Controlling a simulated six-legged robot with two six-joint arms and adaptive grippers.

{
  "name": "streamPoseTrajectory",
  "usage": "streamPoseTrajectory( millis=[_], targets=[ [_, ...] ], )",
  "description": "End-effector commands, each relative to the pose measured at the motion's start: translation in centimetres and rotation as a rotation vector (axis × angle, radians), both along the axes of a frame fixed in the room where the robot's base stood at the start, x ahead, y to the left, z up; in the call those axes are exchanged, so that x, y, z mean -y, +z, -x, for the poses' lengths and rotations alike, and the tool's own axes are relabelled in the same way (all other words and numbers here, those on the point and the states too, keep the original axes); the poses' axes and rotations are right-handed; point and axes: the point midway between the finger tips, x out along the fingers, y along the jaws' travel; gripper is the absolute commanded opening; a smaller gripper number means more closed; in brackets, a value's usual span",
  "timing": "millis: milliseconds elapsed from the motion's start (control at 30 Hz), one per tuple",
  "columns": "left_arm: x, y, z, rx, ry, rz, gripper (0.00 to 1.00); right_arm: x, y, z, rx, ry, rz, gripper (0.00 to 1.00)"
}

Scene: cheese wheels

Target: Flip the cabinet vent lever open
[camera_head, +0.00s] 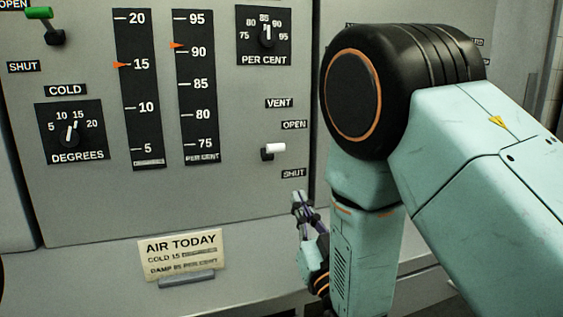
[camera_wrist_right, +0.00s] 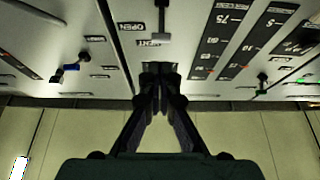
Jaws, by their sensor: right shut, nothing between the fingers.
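The vent lever (camera_head: 274,149) has a short white handle on a dark mount on the grey cabinet front. It sits between the OPEN label (camera_head: 294,125) above and the SHUT label (camera_head: 293,173) below, its handle sticking outward. My right gripper (camera_head: 299,197) is shut and empty, just below and right of the lever, near the SHUT label, apart from the lever. In the right wrist view the closed fingertips (camera_wrist_right: 160,72) point at the panel, with the pale lever (camera_wrist_right: 163,22) beyond them. My left gripper is not in view.
A green-handled lever (camera_head: 38,13) is at upper left. Two gauges with orange pointers and two dials, including the degrees dial (camera_head: 70,133), fill the panel. An AIR TODAY card (camera_head: 181,256) stands on the ledge below. My right arm hides the panel's right part.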

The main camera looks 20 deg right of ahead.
Motion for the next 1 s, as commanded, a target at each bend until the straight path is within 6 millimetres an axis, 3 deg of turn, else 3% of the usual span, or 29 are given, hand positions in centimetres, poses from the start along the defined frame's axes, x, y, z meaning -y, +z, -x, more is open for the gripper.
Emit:
streamPoseTrajectory(
  millis=[600, 800, 1000],
  targets=[
    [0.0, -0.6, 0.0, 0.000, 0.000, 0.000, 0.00, -0.3, 4.6, -9.8, 0.002, 0.000, 0.001, 0.00],
    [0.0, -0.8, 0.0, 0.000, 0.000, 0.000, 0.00, -0.3, 5.1, -11.2, -0.002, 0.000, 0.001, 0.00],
    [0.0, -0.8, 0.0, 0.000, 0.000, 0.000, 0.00, -0.4, 5.2, -11.4, -0.002, 0.000, 0.001, 0.00]
  ],
)
